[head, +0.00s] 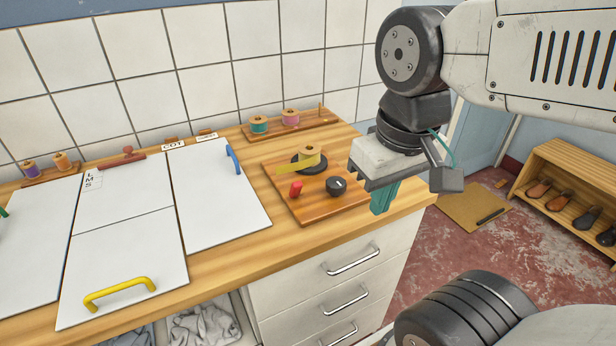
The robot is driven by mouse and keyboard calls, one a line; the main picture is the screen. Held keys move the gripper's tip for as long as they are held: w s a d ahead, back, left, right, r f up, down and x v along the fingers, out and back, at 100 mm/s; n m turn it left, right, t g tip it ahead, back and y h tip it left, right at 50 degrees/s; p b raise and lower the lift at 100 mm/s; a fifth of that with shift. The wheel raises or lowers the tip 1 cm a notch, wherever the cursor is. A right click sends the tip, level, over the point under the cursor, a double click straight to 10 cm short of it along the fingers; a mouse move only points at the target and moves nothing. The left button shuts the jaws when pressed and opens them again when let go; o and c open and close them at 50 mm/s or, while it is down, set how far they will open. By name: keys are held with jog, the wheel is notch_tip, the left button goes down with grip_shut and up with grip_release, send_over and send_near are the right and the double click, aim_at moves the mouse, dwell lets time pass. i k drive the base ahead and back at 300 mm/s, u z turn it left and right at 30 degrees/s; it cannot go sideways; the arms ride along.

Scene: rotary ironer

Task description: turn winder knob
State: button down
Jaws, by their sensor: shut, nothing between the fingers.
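The winder is a wooden board (309,202) on the right end of the counter. It bears a black knob (336,186) with a pale mark, a red lever or knob (296,188), and a spool of yellow ribbon (308,155) on a dark round base. I cannot tell for certain which of the two is the winder knob. My gripper (383,198) has teal fingers pointing down, just right of the board and the black knob, apart from them. Its fingers are shut and hold nothing.
White panels (128,262) with a yellow handle (118,290) and a blue handle (233,159) cover the counter's left. A spool rack (290,126) stands behind the winder. Drawers (330,280) are below. A shoe shelf (570,185) stands at the right.

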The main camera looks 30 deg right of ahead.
aim_at(336, 186)
jog(key=u, duration=0.05)
jog(key=k, duration=0.5)
jog(key=u, duration=1.05)
jog(key=i, duration=0.65)
jog(key=z, duration=1.15)
